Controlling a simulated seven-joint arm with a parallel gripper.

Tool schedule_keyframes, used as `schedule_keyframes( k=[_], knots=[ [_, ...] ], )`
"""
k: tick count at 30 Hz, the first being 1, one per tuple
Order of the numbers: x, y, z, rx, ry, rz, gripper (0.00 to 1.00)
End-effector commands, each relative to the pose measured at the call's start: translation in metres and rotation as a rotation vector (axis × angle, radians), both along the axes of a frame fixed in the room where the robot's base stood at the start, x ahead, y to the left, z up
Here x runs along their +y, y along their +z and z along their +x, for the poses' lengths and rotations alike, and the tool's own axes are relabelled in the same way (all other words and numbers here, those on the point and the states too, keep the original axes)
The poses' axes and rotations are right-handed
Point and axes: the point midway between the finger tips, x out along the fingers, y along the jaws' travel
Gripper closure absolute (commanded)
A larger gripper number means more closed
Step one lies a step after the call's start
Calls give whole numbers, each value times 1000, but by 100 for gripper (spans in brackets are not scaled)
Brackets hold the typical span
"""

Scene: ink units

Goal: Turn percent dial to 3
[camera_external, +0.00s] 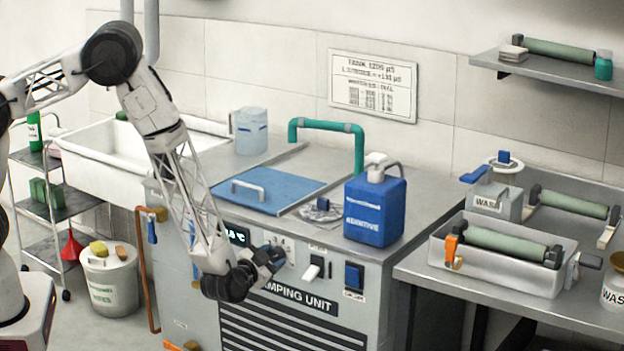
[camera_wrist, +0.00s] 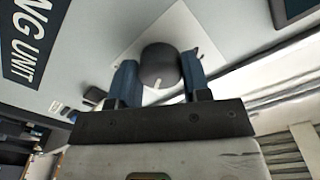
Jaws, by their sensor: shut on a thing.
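My gripper (camera_external: 275,254) is at the front panel of the dampening unit, just below and right of the small lit display (camera_external: 238,236). In the wrist view my gripper's two blue fingers (camera_wrist: 160,72) are shut on a dark round dial (camera_wrist: 158,58), one finger on each side. The dial has a white pointer mark that points down toward the gripper body in that view. It sits on a pale square plate (camera_wrist: 188,28). Scale marks and numbers cannot be read. In the external view my gripper mostly hides the dial.
A blue jug (camera_external: 374,212) stands on the counter above, near the edge. An orange-brown pipe (camera_external: 143,265) runs down at the left. Open floor lies in front.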

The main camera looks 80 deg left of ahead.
Motion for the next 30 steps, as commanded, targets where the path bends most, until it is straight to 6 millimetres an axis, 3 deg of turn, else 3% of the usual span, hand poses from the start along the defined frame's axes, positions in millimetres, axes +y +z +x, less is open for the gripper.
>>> schedule_keyframes(
  k=[14,30],
  knots=[
    [0,0,0,-91,-1,-92,80],
    [-1,-1,0,-418,0,-420,80]
  ],
)
